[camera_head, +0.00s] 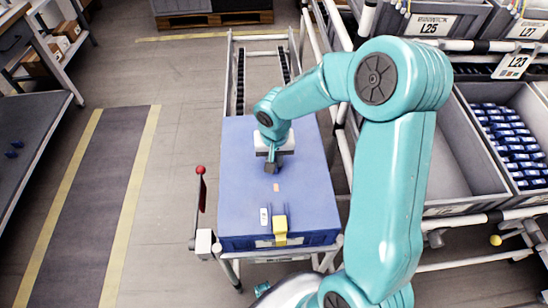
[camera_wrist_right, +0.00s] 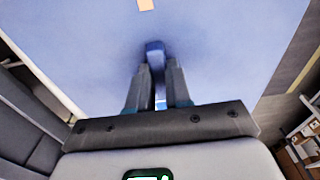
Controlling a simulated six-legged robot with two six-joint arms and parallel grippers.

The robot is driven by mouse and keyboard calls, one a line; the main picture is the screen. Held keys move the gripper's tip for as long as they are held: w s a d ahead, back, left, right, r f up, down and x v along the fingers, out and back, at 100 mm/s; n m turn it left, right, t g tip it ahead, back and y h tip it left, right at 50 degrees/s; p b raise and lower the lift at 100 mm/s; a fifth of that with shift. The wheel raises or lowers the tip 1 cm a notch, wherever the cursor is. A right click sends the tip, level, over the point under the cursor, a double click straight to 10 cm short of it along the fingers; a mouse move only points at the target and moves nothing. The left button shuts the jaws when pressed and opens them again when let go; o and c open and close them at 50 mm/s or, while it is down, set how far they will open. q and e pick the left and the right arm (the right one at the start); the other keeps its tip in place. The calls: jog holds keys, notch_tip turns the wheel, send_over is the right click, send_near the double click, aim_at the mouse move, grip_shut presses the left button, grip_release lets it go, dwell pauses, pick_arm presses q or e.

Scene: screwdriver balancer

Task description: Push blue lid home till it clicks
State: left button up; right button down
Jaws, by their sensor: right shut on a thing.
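The blue lid (camera_head: 240,160) lies on a box at the front end of a roller cart. It fills much of the right wrist view (camera_wrist_right: 90,60). My right gripper (camera_head: 272,168) points down over the middle of the lid. In the right wrist view its fingers (camera_wrist_right: 158,72) are close together on a small blue block (camera_wrist_right: 154,47) at the lid's surface. I cannot tell whether this block is part of the lid. My left gripper is not in view.
A yellow clip (camera_head: 280,230) and a white tag (camera_head: 264,216) are near the lid's front edge. A red-topped post (camera_head: 201,180) stands left of the cart. Racks with grey bins (camera_head: 450,165) stand close on the right. The floor (camera_head: 175,150) to the left is clear.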

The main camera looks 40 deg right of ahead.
jog(key=shift+f+b, duration=0.25)
jog(key=shift+b, duration=0.25)
dwell(0.5)
jog(key=c, duration=1)
grip_release()
jog(key=shift+o, duration=0.2)
notch_tip(320, 180, up, 16)
jog(key=s+a+p, duration=0.1)
jog(key=p, duration=0.1)
jog(key=shift+s+a+r, duration=0.15)
jog(key=shift+s, duration=0.05)
